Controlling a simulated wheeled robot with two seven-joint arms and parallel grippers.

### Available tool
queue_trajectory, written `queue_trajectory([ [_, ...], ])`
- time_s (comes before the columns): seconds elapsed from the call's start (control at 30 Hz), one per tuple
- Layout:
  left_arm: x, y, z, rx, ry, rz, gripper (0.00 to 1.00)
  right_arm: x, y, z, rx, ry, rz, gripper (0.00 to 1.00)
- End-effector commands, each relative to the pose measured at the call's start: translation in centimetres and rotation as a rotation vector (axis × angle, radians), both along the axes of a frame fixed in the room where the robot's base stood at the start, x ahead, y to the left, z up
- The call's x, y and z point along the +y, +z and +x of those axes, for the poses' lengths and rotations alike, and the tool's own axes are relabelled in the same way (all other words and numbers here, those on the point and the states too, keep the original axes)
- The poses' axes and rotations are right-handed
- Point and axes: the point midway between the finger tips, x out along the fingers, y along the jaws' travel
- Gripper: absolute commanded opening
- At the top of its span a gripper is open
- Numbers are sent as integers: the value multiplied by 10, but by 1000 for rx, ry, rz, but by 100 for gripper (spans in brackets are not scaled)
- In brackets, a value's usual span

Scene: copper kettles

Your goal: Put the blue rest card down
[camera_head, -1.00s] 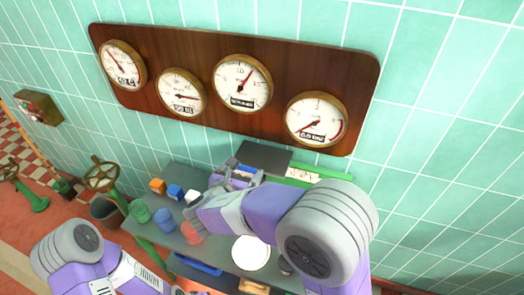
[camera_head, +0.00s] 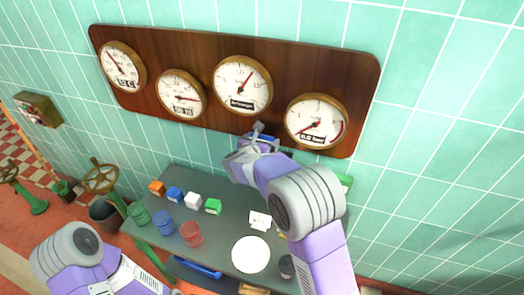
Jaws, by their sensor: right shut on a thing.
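My right gripper (camera_head: 262,139) is raised in front of the lower edge of the wooden gauge board, over the back of the grey table. It is shut on a small blue thing (camera_head: 270,140), seemingly the blue rest card. Only a sliver of the card shows; the fingers hide most of it. My left arm comes in at the lower left, and its gripper is out of view.
The grey table (camera_head: 225,235) carries orange, blue, white and green cubes, green, blue and red round pieces, a white disc (camera_head: 251,254), a small white card (camera_head: 260,220) and a dark round piece (camera_head: 287,266). Wooden gauge board (camera_head: 215,110) hangs behind.

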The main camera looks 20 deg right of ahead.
Motion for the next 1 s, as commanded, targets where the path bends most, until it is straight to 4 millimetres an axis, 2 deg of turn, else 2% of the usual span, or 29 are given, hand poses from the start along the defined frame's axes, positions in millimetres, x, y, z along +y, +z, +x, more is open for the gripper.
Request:
queue_trajectory([
  [0.1,0,-8,0,0,0,0,66,-1,-26,-1,6,-1,-3,64],
  [0.2,0,-11,0,0,0,0,66,-1,-38,-1,3,-2,-3,64],
  [0.67,0,-15,0,0,0,0,66,-3,-46,3,1,-1,-1,64],
  [0.7,0,-15,0,0,0,0,66,-3,-46,3,2,-1,-1,97],
  [0.73,0,-14,0,0,0,0,66,-3,-46,3,2,-1,-1,100],
  [1.0,0,-12,0,0,0,0,66,-3,-43,3,2,-1,-1,100],
])
